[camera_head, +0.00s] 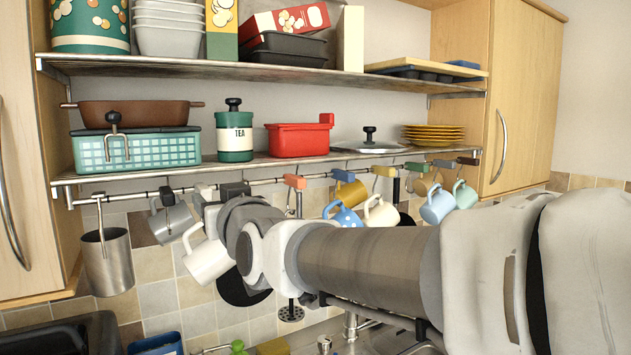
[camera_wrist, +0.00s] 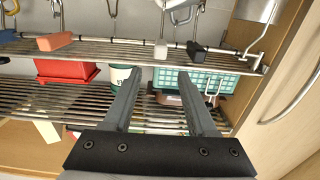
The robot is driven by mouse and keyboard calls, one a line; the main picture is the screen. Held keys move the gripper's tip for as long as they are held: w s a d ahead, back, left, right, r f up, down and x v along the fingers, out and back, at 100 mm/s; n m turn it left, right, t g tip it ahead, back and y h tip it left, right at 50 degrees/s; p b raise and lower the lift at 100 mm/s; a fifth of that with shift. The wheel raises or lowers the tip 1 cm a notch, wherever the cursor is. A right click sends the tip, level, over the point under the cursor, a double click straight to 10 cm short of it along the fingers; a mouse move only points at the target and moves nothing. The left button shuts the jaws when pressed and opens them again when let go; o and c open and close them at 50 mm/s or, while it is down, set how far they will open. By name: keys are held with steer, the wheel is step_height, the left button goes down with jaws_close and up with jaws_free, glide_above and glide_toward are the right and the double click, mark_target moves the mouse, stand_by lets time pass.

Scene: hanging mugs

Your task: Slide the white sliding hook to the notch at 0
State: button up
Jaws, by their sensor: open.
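The white sliding hook (camera_head: 203,191) sits on the rail under the lower shelf, left of the middle in the head view. In the wrist view, the white hook (camera_wrist: 161,49) lies just beyond and between my fingertips. My gripper (camera_wrist: 159,74) is open, with a finger to either side of the hook's line and nothing between them. In the head view my arm mostly hides the fingers. The rail (camera_head: 265,181) carries the hook. I cannot make out a notch marked 0.
A dark hook (camera_head: 166,195) is left of the white one; an orange hook (camera_head: 294,182) is to the right. A white mug (camera_head: 207,260) hangs below near the white hook. Several more mugs hang along the right. A metal cup (camera_head: 108,262) hangs at the left end.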

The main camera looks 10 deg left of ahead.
mark_target(205, 188)
steer(key=p+x, duration=0.2)
steer(key=x, duration=0.7)
steer(key=shift+w+a+p, duration=0.1)
steer(key=shift+p, duration=0.2)
jaws_close()
stand_by(1.1)
